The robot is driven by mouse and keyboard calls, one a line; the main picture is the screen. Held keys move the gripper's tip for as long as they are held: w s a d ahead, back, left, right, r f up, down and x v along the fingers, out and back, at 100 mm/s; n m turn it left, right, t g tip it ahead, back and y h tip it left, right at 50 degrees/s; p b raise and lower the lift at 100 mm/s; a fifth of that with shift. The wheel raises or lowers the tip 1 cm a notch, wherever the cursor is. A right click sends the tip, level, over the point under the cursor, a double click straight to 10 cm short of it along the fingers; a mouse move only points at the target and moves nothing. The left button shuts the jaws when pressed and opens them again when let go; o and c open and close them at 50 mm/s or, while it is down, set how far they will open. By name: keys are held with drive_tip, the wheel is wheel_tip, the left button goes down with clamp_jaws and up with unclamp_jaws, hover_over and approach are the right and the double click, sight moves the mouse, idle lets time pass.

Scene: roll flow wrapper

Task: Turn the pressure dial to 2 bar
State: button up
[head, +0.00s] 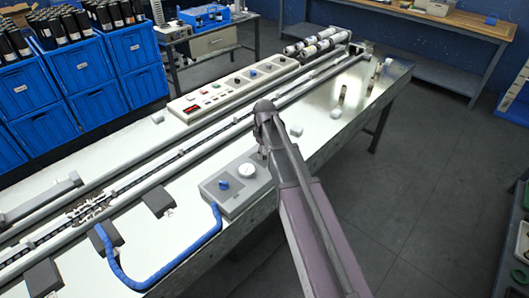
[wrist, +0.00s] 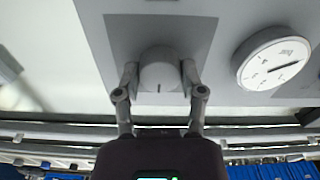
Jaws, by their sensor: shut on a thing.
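The pressure dial (wrist: 157,68) is a round light-grey knob on a darker grey plate, seen in the wrist view. A short dark mark on it points toward the bottom of that picture. My gripper (wrist: 159,78) is shut on the dial, one finger against each side. In the head view my gripper (head: 263,153) is down at the right end of the grey panel (head: 236,205), and the dial is hidden there. A round white gauge (wrist: 273,60) with a dark needle is to the dial's right in the wrist view; its numbers are too small to read. The gauge also shows in the head view (head: 246,170).
A blue knob (head: 223,184) is on the same panel, left of the gauge. A blue hose (head: 170,277) curves from the panel's left side. A long control console (head: 235,85) and a conveyor rail lie behind. A small white block (head: 296,130) is on the table nearby.

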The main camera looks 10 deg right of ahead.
drive_tip(key=shift+s+n, duration=0.1)
drive_tip(key=shift+n, duration=0.2)
drive_tip(key=o, duration=1.1)
drive_tip(key=shift+o, duration=0.2)
